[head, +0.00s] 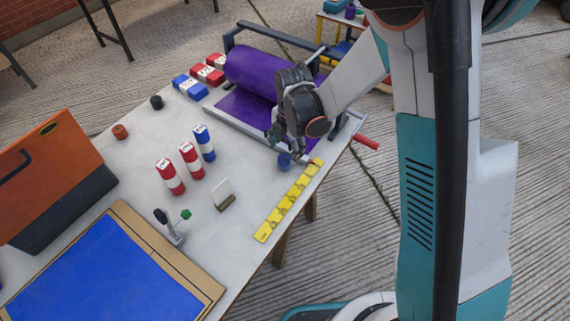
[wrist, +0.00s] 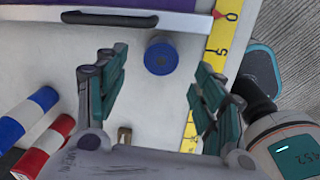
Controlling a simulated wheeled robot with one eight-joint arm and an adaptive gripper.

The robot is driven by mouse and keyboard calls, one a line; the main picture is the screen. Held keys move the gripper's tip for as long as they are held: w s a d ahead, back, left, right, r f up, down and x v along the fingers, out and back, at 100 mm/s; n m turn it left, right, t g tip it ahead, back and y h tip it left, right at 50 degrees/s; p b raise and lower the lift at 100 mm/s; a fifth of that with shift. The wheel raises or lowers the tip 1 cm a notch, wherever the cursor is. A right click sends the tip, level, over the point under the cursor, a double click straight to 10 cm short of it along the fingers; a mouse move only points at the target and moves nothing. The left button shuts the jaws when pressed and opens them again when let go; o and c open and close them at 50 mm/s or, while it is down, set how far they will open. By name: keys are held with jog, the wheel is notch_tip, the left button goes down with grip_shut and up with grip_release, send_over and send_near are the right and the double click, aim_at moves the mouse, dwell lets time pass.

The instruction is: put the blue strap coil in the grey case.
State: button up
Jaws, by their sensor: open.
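The blue strap coil (head: 284,161) is a small round blue roll on the pale table, beside the yellow marked strip. A case with an orange panel and a dark grey lower part (head: 70,212) stands at the table's left. Its inside is hidden, and I cannot tell if it is open.
A purple roll (head: 250,70) in a grey frame with a red handle (head: 366,141) stands just behind the coil. Several red-and-white and blue-and-white blocks stand left of it.

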aim_at(285, 159)
jog(key=shift+w+a+f+b, duration=0.1)
jog(key=shift+f+b, duration=0.6)
jog(key=shift+f, duration=1)
jog(key=shift+a+f+b, duration=0.1)
jog(key=shift+f+b, duration=0.6)
jog(key=shift+f, duration=1)
jog(key=shift+d, duration=0.1)
jog(key=shift+c, duration=0.6)
jog(key=c, duration=1.2)
jog(key=shift+r, duration=0.2)
